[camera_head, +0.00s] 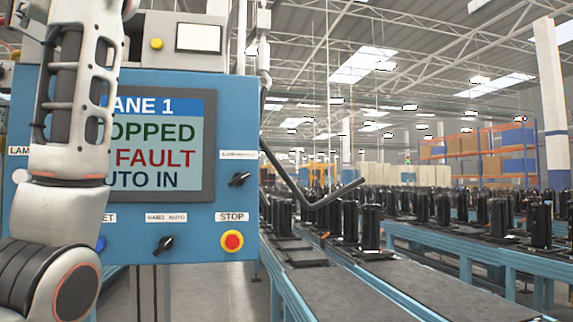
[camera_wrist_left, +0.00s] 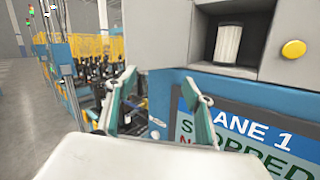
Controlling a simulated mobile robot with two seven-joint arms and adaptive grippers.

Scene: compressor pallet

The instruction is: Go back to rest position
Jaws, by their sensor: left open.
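My left arm (camera_head: 65,140) rises along the left edge of the head view, in front of the blue control panel (camera_head: 190,220). Its gripper is outside that view. In the left wrist view my left gripper (camera_wrist_left: 158,78) is open and empty, with its two teal fingers spread apart. The panel and its screen show to the right of the fingers there. My right arm and gripper are in neither view.
The panel's screen (camera_head: 170,150) reads lane 1, with a fault line partly covered by my arm. A red stop button (camera_head: 232,241) and black selector switches (camera_head: 165,244) sit on the panel. Conveyors (camera_head: 340,292) with black compressors (camera_head: 371,227) run at the right.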

